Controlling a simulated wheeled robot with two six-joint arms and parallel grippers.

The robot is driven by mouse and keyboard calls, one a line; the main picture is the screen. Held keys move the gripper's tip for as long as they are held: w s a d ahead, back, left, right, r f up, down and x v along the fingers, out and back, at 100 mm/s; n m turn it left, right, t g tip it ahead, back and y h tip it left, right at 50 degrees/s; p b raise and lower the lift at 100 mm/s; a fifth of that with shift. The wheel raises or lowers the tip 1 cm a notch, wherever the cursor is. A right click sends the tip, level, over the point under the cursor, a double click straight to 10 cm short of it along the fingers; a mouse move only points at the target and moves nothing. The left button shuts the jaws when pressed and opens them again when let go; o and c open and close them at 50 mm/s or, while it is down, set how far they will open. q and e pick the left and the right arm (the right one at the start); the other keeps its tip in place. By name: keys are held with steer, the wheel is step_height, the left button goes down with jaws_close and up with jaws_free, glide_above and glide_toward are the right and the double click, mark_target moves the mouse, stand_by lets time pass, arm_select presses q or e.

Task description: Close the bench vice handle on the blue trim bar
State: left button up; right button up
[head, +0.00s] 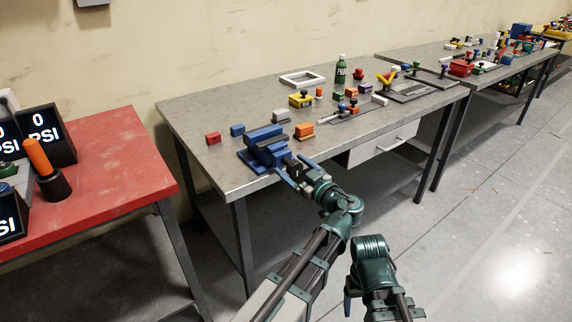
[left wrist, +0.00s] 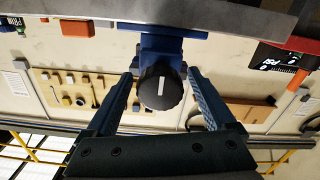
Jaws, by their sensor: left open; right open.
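The blue bench vice (head: 268,153) stands at the near left edge of the grey workbench. A long blue bar (head: 263,132), which looks like the trim bar, lies along its top; I cannot tell how tightly it sits. The vice handle (left wrist: 160,88) is a round black knob with a white mark, facing the left wrist camera. My left gripper (head: 285,177) is at the vice's front, open, with one finger (left wrist: 115,102) on each side of the knob, apparently not touching it. My right gripper (head: 350,288) hangs low in front of the bench, empty, its fingers mostly hidden.
On the grey bench (head: 205,100), a red block (head: 213,138), a blue block (head: 237,130) and an orange block (head: 303,130) stand close to the vice. A green bottle (head: 341,70) stands farther back. A red table (head: 120,160) is at left, across a gap.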

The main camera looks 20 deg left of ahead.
arm_select(q)
steer(key=shift+c, duration=0.3)
steer(key=c, duration=1.3)
